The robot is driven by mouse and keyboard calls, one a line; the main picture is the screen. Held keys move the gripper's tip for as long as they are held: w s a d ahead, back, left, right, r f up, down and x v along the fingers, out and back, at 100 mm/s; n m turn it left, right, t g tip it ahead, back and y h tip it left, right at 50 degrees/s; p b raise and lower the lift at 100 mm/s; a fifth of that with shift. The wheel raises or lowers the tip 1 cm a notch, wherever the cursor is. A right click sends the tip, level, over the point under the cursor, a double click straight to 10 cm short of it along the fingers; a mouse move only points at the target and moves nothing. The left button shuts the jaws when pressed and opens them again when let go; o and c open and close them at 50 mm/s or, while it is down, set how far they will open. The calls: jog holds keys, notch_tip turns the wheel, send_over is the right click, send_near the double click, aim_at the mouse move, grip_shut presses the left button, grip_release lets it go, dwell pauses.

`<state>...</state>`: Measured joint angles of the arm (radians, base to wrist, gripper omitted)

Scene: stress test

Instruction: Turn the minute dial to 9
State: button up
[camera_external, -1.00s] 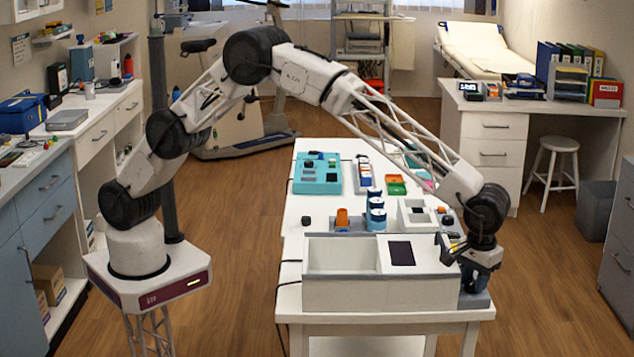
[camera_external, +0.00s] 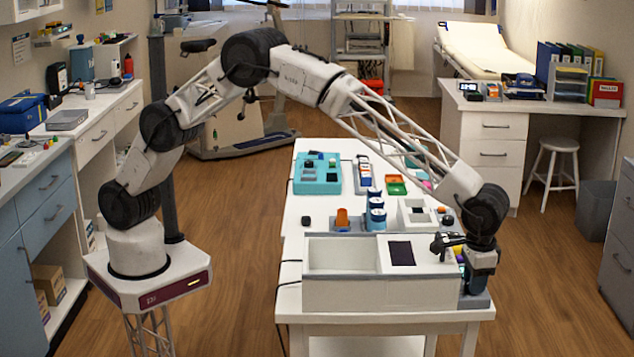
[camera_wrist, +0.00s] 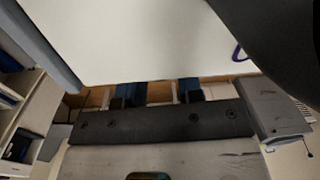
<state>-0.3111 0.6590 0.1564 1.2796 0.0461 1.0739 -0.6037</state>
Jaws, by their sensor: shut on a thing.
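My gripper (camera_external: 476,281) points down at the near right corner of the table, beside a white box (camera_external: 380,295) with an open bay and a dark panel. It is over a grey base (camera_external: 480,300) at the box's right end. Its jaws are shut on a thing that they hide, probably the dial. I cannot read the dial's marks or setting. In the wrist view, the gripper's two dark-blue fingers (camera_wrist: 160,92) stand a little apart, below a large white surface (camera_wrist: 140,40); no dial face shows there.
The white table (camera_external: 300,225) carries a teal panel (camera_external: 317,188), an orange piece (camera_external: 342,216), blue cylinders (camera_external: 376,210) and a small black knob (camera_external: 306,221) behind the box.

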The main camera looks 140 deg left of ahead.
dwell(0.3)
jog(key=o, duration=0.6)
jog(key=shift+o, duration=0.2)
jog(key=shift+w+d+r, duration=0.1)
jog(key=shift+w+r, duration=0.05)
jog(key=shift+r, duration=3.75)
jog(key=shift+o, duration=0.4)
